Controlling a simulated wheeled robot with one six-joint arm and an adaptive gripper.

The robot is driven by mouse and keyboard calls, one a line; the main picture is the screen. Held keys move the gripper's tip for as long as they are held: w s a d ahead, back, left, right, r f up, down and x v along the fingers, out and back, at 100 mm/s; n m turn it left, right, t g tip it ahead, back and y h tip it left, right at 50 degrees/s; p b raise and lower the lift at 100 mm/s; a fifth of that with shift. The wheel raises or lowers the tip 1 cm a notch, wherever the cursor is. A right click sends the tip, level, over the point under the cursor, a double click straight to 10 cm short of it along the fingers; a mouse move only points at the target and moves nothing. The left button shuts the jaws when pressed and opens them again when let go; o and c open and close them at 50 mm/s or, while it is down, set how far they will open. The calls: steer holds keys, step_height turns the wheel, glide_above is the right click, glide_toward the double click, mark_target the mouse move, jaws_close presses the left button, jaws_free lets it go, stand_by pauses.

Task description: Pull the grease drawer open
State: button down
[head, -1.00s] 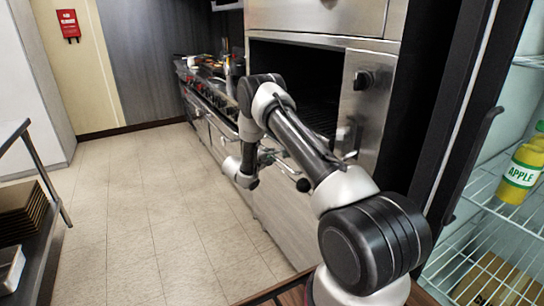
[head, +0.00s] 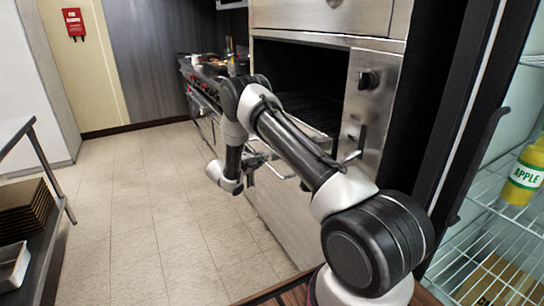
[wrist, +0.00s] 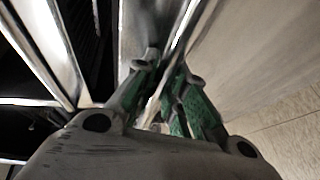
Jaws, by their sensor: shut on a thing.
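The grease drawer (head: 283,168) is at the front of the steel broiler, below its dark open cavity. Its metal edge shows just right of my gripper (head: 258,160). In the wrist view, my gripper (wrist: 165,72), with green finger pads, is shut on a shiny metal bar (wrist: 186,28), which looks like the drawer's handle. A plain metal panel lies to the right of the bar. Dark space and bright rails show on its left. My wrist and fingers hide much of the drawer, so how far it stands out is hard to tell.
The broiler's side panel with a black knob (head: 368,80) stands right of the cavity. A range (head: 205,85) is further back. A rack with dark trays (head: 24,210) is at left. An open fridge with a yellow bottle (head: 524,178) is at right. The tiled floor (head: 150,200) is clear.

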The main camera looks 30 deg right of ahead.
steer(key=a, duration=2.4)
steer(key=shift+s+a, duration=0.4)
steer(key=shift+s, duration=0.05)
steer(key=shift+f, duration=0.1)
steer(key=c, duration=1.7)
jaws_free()
steer(key=v, duration=1.2)
